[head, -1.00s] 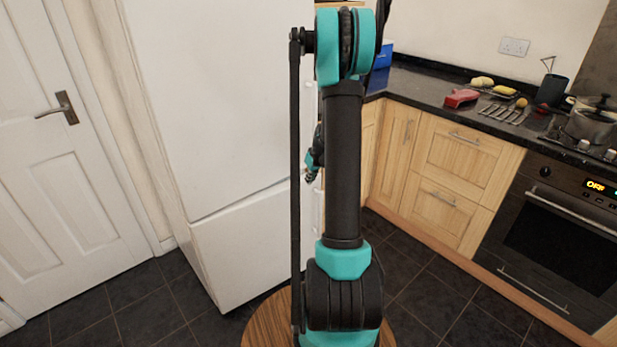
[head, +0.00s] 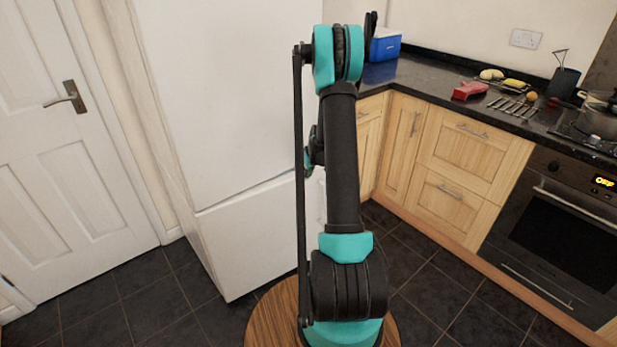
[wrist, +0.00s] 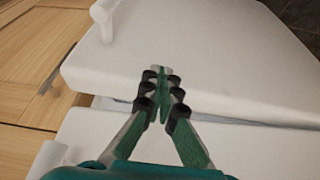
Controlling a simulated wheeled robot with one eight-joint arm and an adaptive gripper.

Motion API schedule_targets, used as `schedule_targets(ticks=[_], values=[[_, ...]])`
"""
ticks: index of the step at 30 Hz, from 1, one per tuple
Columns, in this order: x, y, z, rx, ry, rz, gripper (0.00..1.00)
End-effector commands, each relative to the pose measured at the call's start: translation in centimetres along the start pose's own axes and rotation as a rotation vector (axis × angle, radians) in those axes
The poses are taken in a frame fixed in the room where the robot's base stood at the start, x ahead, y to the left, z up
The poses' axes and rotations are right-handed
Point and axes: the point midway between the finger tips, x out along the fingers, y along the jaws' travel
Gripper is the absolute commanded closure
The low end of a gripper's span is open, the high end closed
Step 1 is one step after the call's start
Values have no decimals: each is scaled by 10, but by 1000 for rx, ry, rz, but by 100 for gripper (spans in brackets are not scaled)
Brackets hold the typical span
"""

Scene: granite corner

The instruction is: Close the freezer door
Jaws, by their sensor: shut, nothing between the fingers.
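The white fridge-freezer stands left of centre in the head view, partly behind my arm. Its lower door, the freezer door (head: 255,235), lies below a slanting seam. In the wrist view the freezer door (wrist: 200,45) fills the top, with a white handle (wrist: 103,18) at its left. The upper fridge door (wrist: 250,150) lies below it, and the wedge between the two widens leftward, so the freezer door looks slightly ajar. My gripper (wrist: 162,75) is shut and empty, its tips over the freezer door near that seam; contact is unclear. My arm mostly hides it in the head view.
Wooden cabinets (head: 465,165) and a black oven (head: 560,225) stand to the right. The dark worktop holds a blue box (head: 385,46), a red object (head: 469,90) and pots. A white room door (head: 60,170) is at left. Dark floor tiles (head: 130,290) are clear in front.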

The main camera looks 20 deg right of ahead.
Motion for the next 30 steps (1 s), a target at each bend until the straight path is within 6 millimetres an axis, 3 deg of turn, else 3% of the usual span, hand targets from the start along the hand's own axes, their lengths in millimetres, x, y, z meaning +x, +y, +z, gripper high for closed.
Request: schedule_targets(ticks=[7,14,30], values=[[1,0,-4,-8,0,-3,100],[12,2,-30,-65,0,-25,100],[11,-2,-28,-68,0,-27,100]])
